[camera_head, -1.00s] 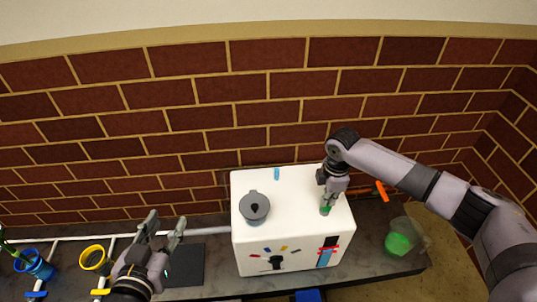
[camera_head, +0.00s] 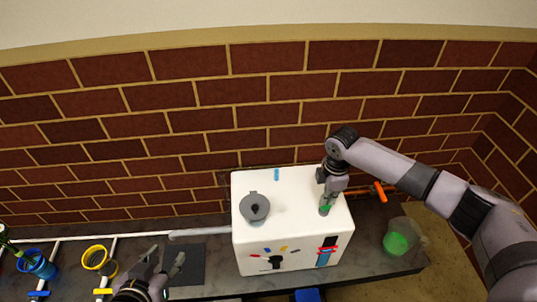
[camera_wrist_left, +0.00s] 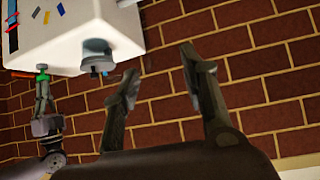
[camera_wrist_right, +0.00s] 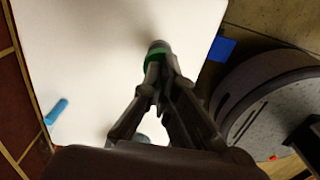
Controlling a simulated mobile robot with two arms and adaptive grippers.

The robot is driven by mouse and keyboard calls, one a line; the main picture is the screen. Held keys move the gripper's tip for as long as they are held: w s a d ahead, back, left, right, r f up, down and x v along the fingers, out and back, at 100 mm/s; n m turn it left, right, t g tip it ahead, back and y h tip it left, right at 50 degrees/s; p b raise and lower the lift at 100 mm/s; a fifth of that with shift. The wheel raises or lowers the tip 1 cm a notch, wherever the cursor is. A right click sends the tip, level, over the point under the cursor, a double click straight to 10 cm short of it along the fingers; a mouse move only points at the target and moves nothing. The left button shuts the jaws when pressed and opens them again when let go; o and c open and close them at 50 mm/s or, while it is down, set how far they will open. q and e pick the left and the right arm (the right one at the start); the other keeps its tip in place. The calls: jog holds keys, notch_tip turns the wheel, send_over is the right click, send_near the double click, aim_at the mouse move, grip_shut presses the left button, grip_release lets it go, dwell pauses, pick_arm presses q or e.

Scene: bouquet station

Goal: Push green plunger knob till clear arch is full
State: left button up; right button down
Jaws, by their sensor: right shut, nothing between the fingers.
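The green plunger knob (camera_head: 324,211) is at the right front of the white box's (camera_head: 290,195) top. My right gripper (camera_head: 328,203) is shut and empty, pointing down with its tips at the knob. In the right wrist view the green-ringed knob (camera_wrist_right: 156,56) shows at the fingertips, partly hidden by them; I cannot tell how far down it is. My left gripper (camera_head: 164,262) is open and empty, left of the box; it also shows open in the left wrist view (camera_wrist_left: 160,64). I cannot make out the clear arch or its fill.
A grey lidded pot (camera_head: 254,207) stands on the box top. A clear container with green contents (camera_head: 397,243) is right of the box. Blue (camera_head: 40,266) and yellow (camera_head: 96,258) rings are at the left. A dark mat (camera_head: 185,268) lies beside my left gripper. A brick wall rises behind.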

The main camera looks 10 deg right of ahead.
jog(key=shift+r+p, duration=0.25)
jog(key=shift+p, duration=0.1)
jog(key=shift+r+p, duration=1.3)
jog(key=shift+p, duration=0.25)
jog(key=shift+r, duration=0.1)
pick_arm(q)
jog(key=s+a+f+g, duration=0.1)
jog(key=s+a+g, duration=0.1)
jog(key=s, duration=0.3)
jog(key=s+a+f+g+y, duration=0.1)
jog(key=s+f+g, duration=0.1)
jog(key=s+g, duration=0.2)
jog(key=shift+s+a+y, duration=0.3)
jog(key=shift+s+a, duration=0.05)
jog(key=shift+s, duration=0.75)
jog(key=shift+f, duration=0.1)
